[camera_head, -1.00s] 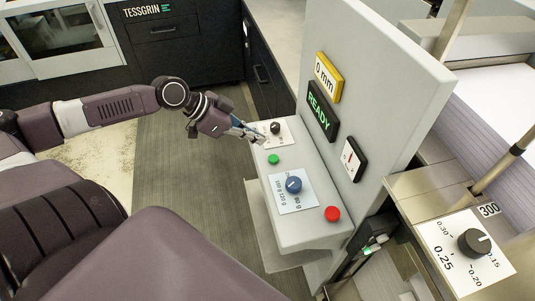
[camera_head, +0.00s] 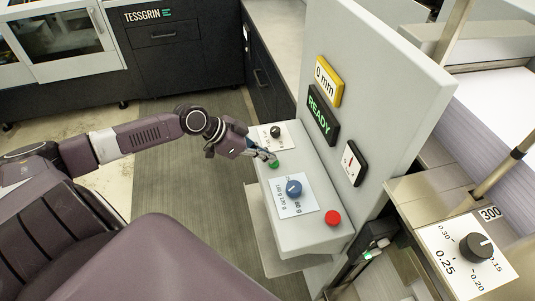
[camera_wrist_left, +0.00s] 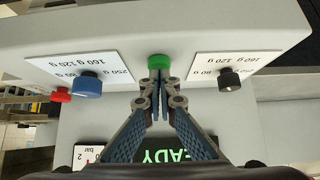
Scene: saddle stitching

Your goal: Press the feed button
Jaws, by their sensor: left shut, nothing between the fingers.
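A round green button (camera_head: 273,164) sits on the sloped top of the grey control panel (camera_head: 312,232); no wording on it is readable. My left gripper (camera_head: 268,155) is shut and empty, with its fingertips right at the green button. In the left wrist view the closed fingertips (camera_wrist_left: 157,77) lie just below the green button (camera_wrist_left: 158,61), in line with it. I cannot tell whether they touch it. My right gripper is not in view.
A black knob (camera_head: 275,131) is behind the green button. A blue knob (camera_head: 294,188) and a red button (camera_head: 332,218) are nearer. An upright panel wall (camera_head: 385,75) with a green READY display (camera_head: 320,114) rises on the right.

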